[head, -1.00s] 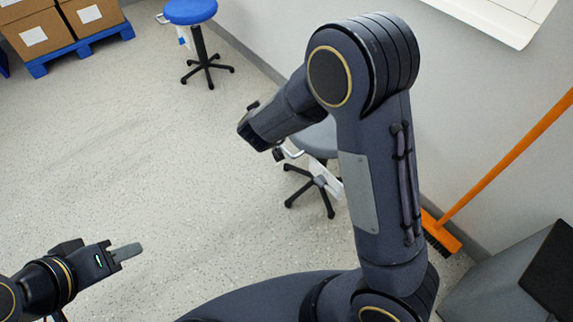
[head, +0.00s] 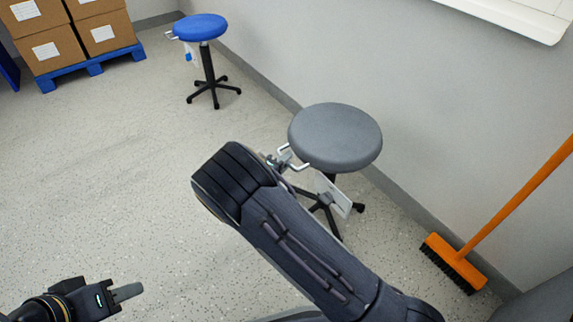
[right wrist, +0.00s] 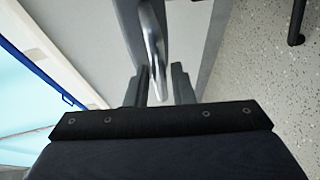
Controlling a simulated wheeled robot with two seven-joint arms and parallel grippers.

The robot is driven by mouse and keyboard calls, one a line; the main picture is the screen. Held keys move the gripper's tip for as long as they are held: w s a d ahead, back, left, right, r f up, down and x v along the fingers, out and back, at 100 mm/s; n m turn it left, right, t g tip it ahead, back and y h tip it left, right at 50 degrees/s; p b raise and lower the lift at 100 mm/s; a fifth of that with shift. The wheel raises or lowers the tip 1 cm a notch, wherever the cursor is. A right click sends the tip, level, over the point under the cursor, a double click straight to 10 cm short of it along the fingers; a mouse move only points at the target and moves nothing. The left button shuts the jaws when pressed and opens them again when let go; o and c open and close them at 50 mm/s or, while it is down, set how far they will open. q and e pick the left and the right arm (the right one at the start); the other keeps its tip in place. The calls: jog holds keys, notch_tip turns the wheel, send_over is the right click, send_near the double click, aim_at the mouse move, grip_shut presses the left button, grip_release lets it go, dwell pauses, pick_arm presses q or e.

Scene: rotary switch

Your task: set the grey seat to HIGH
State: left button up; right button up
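The grey seat (head: 335,137) is the round top of a stool near the wall in the head view. Its chrome lever (head: 292,157) sticks out to the left under the seat, and a white card (head: 334,194) hangs below. My right arm reaches up towards the lever and hides most of its own gripper. In the right wrist view the right gripper (right wrist: 160,86) has its fingers apart, with a chrome bar (right wrist: 153,48) between them and a gap at its right side. My left gripper (head: 127,292) is low at the left, away from the stool, seen edge-on.
A blue stool (head: 202,27) stands further back by the wall. Boxes (head: 104,32) sit on a blue pallet (head: 92,68) at the far left. An orange broom (head: 455,262) leans on the wall at right. The floor at left is clear.

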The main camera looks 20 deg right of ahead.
jog(key=shift+w+d+f, duration=0.1)
jog(key=shift+w+d, duration=0.3)
jog(key=shift+c, duration=0.2)
grip_shut()
notch_tip(320, 180, up, 12)
jog(key=p, duration=1.3)
jog(key=shift+r+p, duration=0.25)
jog(key=shift+p, duration=0.05)
